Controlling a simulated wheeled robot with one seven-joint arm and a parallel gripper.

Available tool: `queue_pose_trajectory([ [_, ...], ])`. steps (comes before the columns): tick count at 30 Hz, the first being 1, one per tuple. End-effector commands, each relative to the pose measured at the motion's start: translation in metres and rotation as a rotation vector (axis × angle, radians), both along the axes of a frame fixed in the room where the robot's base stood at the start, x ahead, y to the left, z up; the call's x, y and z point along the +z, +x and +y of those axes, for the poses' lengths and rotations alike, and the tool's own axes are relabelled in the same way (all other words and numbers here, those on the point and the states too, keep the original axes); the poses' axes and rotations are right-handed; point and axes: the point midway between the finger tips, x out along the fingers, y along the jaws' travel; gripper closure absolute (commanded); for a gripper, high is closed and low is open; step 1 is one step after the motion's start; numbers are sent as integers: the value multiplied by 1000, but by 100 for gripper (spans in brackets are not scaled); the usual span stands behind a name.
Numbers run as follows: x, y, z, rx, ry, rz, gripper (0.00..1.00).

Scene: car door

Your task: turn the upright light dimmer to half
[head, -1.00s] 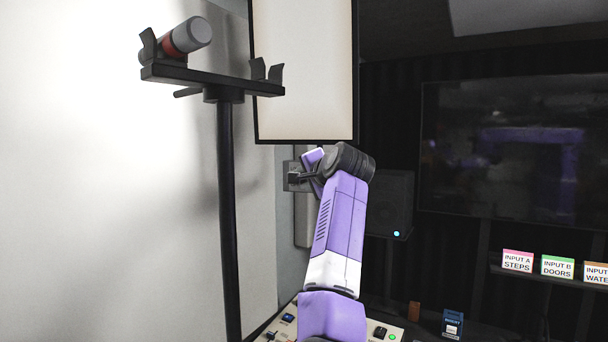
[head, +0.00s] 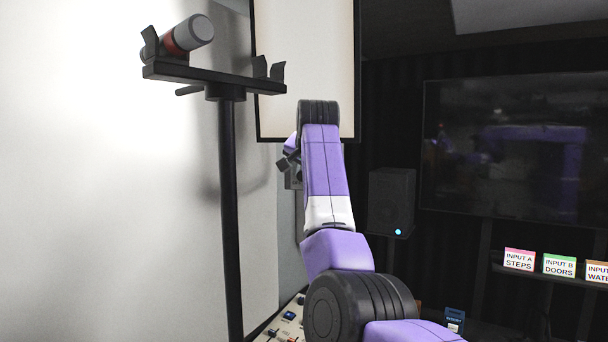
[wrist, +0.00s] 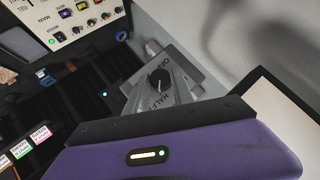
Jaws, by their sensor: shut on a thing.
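The light dimmer is a grey plate on the wall, with a dark knob (wrist: 157,80) and the words OFF and HALF readable beside it in the wrist view. In the head view its grey box (head: 293,181) shows just below the hanging panel, partly hidden by my arm. My gripper (wrist: 162,88) is at the dimmer and shut on its knob. The fingers are hard to tell from the grey plate. In the head view my gripper (head: 284,164) is tilted at the box and mostly hidden. I cannot read which mark the knob points to.
A black stand (head: 228,200) holding a grey and red cylinder (head: 187,36) rises left of my arm. A pale framed panel (head: 280,70) hangs behind my wrist. A control desk (head: 285,318) lies below. A speaker (head: 391,200) and large screen (head: 520,150) are at right.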

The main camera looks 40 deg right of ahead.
Motion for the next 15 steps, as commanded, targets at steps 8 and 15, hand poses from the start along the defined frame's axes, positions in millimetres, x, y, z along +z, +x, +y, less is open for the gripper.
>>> queue_pose_trajectory([
  [8,-4,1,1,2,-2,17,100],
  [15,-5,1,1,3,-1,18,61],
])
